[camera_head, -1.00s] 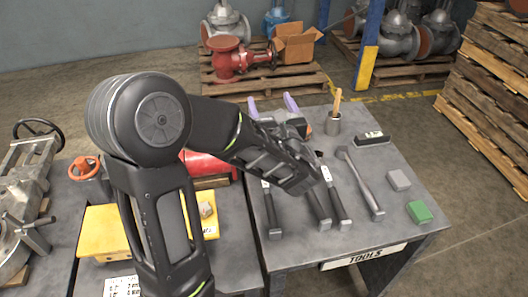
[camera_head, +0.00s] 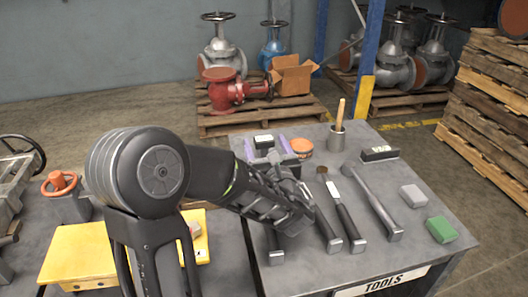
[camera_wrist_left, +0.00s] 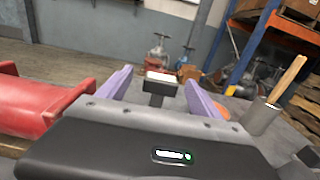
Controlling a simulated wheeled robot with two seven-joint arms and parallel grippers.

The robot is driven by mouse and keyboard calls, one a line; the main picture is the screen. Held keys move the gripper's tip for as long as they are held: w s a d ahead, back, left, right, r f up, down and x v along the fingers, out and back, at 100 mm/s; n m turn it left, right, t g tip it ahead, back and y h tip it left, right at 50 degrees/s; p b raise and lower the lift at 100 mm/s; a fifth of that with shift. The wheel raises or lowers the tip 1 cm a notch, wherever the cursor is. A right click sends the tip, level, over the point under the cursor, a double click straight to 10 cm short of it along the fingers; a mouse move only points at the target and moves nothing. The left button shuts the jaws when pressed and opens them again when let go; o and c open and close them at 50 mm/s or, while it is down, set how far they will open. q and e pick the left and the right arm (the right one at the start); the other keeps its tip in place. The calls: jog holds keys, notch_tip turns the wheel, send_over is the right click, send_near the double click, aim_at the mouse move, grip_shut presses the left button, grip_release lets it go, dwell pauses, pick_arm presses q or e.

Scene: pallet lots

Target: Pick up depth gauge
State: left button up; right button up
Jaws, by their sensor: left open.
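A small black item with a pale top (camera_head: 264,142), which I take to be the depth gauge, is at the far left of the tool table. In the left wrist view it is a dark T-shaped piece with a white face (camera_wrist_left: 160,78), upright between the fingers. My left gripper (camera_head: 267,149) is open, its two purple fingers on either side of the item, with gaps visible in the wrist view. Its lower part is hidden behind the gripper body. My right gripper is not in view.
The grey tool table (camera_head: 420,222) also holds a cup with a wooden handle (camera_head: 337,137), a round orange-brown tin (camera_head: 302,147), a black labelled block (camera_head: 379,154), hammers and chisel-like tools (camera_head: 375,200), a grey block (camera_head: 412,195) and a green block (camera_head: 441,230). A red body (camera_wrist_left: 40,108) lies left in the wrist view.

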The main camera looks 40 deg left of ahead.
aim_at(263, 136)
pick_arm(q)
jog(key=shift+w+a, duration=0.25)
jog(key=shift+a, duration=0.05)
jog(key=shift+a, duration=0.1)
jog(key=x, duration=0.5)
jog(key=shift+w+b, duration=0.15)
jog(key=shift+b, duration=0.25)
jog(key=shift+c, duration=0.5)
grip_shut()
dwell(0.4)
